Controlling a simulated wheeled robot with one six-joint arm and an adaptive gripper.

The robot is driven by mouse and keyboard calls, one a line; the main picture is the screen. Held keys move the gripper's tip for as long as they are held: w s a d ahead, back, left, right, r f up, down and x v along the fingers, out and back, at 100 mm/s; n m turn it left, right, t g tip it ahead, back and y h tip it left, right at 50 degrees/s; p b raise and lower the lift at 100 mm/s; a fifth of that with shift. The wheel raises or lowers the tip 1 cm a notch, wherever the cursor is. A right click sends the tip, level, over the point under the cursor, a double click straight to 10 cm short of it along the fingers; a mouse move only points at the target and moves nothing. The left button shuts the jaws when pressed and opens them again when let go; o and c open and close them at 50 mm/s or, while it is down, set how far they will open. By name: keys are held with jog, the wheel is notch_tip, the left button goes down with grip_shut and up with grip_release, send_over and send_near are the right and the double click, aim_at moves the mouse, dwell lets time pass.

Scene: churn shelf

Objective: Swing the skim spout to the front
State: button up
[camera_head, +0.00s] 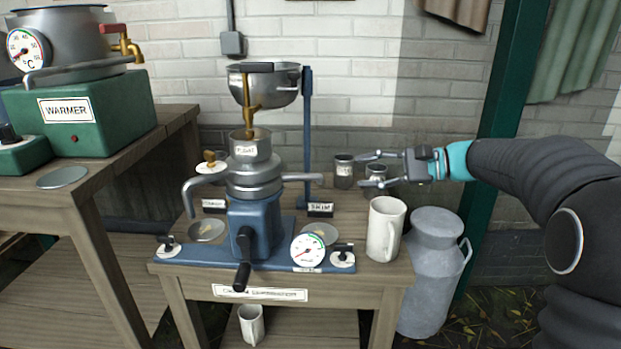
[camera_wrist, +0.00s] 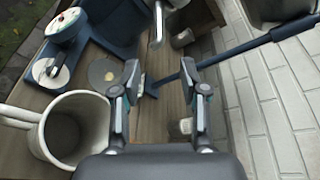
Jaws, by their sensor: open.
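The separator (camera_head: 255,205) stands on a wooden table, with a blue body and steel bowls. Its skim spout (camera_head: 303,178) is a steel tube pointing right, above the SKIM label (camera_head: 320,209). A spout end, likely this one, shows in the wrist view (camera_wrist: 158,22) at the top, beyond the fingertips. The other spout (camera_head: 198,190) curves out to the left and down. My gripper (camera_head: 367,170) is open and empty, to the right of the skim spout and apart from it. In the wrist view its two fingers (camera_wrist: 160,76) are spread over the table.
A white jug (camera_head: 384,232) stands at the table's right front, below my gripper. Small jars (camera_head: 343,172) stand behind, near my fingers. A blue post (camera_head: 307,130) rises behind the skim spout. A milk can (camera_head: 433,265) stands right of the table. A gauge (camera_head: 308,251) is in front.

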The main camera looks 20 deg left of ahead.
aim_at(318, 176)
jog(key=x, duration=1.3)
jog(key=shift+a, duration=0.15)
grip_shut()
